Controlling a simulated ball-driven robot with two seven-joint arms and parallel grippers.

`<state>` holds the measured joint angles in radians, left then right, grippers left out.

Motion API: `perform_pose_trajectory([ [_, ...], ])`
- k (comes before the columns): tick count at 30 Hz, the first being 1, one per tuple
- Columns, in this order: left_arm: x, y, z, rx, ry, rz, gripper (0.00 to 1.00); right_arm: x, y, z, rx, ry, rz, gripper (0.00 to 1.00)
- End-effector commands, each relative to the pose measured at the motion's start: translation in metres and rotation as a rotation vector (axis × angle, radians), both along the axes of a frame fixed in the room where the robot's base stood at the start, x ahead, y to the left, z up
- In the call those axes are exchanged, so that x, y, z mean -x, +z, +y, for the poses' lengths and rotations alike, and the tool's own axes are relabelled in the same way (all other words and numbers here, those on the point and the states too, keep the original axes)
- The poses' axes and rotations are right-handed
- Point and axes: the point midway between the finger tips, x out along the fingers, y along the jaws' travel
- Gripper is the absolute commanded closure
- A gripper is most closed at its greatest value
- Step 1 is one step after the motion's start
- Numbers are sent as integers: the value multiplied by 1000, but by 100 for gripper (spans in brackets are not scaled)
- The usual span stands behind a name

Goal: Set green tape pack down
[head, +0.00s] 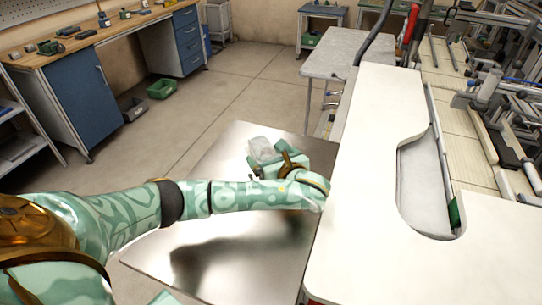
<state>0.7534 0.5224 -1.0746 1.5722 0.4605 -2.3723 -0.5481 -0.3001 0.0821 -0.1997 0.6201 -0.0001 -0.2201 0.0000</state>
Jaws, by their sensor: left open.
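My left arm reaches in from the left over a shiny metal table, and its end bends back near the white table's edge. My left gripper (266,151) is over the far part of the metal table (195,215) and is open. A pale, translucent block shape shows at the gripper; I cannot tell whether it is part of it. No green tape pack can be made out for certain. A small dark green piece (455,213) shows at the right edge of the white table's cutout, well to the right of the gripper. My right gripper is not in view.
The white table (370,190) with a rounded cutout stands close on the right. A grey table (345,55) stands behind it. Machinery fills the upper right. A wooden workbench (120,25) with blue cabinets and a green bin (161,89) are at the left. The floor between is clear.

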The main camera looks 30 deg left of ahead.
Motion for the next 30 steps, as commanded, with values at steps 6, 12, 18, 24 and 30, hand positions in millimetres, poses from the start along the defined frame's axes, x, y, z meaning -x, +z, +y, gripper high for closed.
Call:
perform_pose_trajectory([
  [6, 23, 16, -40, 8, -3, 1, 6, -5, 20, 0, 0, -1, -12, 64],
  [12, 46, 29, -75, 7, 0, 0, 6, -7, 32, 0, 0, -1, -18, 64],
  [18, 57, 33, -93, 3, 0, 1, 6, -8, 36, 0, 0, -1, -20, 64],
  [24, 58, 33, -95, 1, 1, 0, 6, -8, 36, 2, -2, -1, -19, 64],
  [30, 58, 36, -95, 2, 2, -1, 6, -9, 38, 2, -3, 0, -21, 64],
])
